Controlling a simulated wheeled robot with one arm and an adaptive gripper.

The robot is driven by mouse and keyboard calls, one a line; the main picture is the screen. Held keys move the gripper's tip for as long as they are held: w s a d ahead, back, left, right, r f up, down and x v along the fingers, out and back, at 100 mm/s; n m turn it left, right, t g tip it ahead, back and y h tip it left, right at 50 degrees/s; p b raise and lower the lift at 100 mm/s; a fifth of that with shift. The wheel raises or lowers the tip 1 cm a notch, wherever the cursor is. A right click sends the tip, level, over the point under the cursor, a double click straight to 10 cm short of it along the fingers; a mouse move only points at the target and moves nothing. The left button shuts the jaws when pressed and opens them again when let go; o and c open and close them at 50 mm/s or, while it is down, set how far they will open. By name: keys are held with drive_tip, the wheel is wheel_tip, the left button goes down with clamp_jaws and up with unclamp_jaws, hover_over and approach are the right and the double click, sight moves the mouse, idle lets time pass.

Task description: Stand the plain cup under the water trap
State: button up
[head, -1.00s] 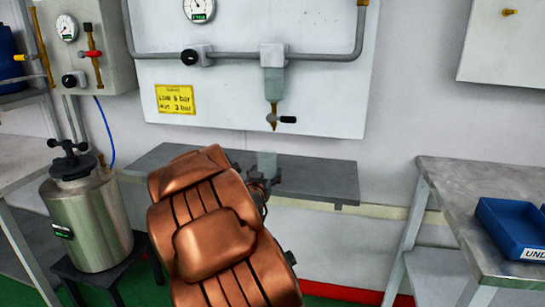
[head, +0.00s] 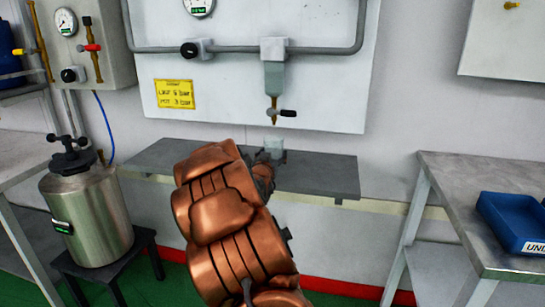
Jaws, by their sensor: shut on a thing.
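The water trap (head: 274,78) hangs from the grey pipe on the white wall panel. My gripper (head: 271,158) is shut on the cup. My copper-coloured arm hides much of the gripper. I cannot tell whether the cup's base touches the grey shelf (head: 325,178) beneath the panel.
A steel pressure pot (head: 88,220) stands on a dark stool at the left. A blue tray (head: 515,222) lies on the right-hand table (head: 445,190). A yellow sign (head: 174,94) is on the panel. The shelf is bare to the right of my gripper.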

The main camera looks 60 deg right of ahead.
drive_tip(key=shift+f, duration=0.15)
drive_tip(key=o, duration=1)
drive_tip(key=shift+o, duration=0.2)
drive_tip(key=shift+a+r, duration=0.1)
drive_tip(key=shift+r, duration=0.15)
drive_tip(key=shift+s+a, duration=0.1)
drive_tip(key=shift+a, duration=0.15)
drive_tip(key=v, duration=1.1)
drive_tip(key=shift+a, duration=0.15)
drive_tip(key=shift+f, duration=0.1)
